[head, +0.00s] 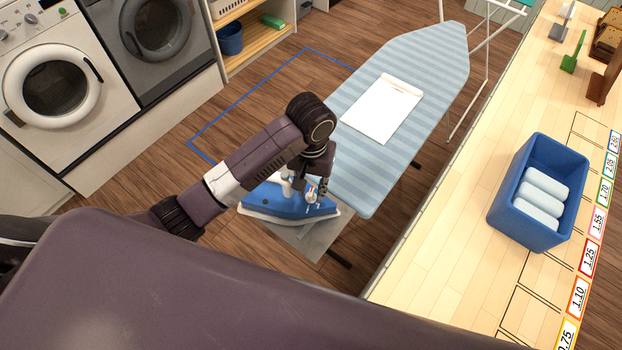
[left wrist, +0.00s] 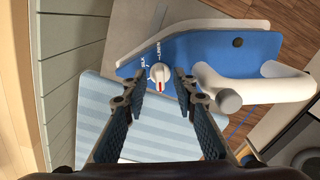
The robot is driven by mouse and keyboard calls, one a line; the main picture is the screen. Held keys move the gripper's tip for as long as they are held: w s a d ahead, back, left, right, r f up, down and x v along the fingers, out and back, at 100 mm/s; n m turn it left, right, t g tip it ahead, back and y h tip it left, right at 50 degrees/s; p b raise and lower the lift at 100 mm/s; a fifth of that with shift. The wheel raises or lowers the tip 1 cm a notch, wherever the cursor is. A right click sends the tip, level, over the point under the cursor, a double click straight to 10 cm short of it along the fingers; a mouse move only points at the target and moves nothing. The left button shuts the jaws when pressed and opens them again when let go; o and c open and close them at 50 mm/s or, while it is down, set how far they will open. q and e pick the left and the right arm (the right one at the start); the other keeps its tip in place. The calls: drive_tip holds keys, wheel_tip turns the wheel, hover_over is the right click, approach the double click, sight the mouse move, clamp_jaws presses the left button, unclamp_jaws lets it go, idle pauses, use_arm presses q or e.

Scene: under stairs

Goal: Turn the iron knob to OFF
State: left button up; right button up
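The blue iron (head: 285,199) with a white handle rests on a grey plate (head: 310,238) at the near end of the ironing board (head: 435,50). In the left wrist view the iron (left wrist: 205,50) shows its white knob (left wrist: 159,72), with a red mark towards the bottom of the picture. Lettering beside the knob seems to read SILK and LINEN; no OFF label is readable. My left gripper (head: 319,188) is over the iron. In the left wrist view its fingers (left wrist: 160,82) are apart, one on each side of the knob, with visible gaps. My right gripper is not in view.
The iron's white handle (left wrist: 260,90) is close to the right finger. A white sheet or board (head: 383,108) lies on the ironing board. A wooden counter (head: 445,235) with a blue bin (head: 508,200) of rolled towels stands at right. Washing machines (head: 60,85) stand at left.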

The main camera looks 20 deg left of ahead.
sight(311, 193)
use_arm(q)
wheel_tip(311, 193, up, 12)
drive_tip(key=shift+f, duration=0.15)
idle(0.3)
drive_tip(key=shift+f, duration=0.1)
idle(0.3)
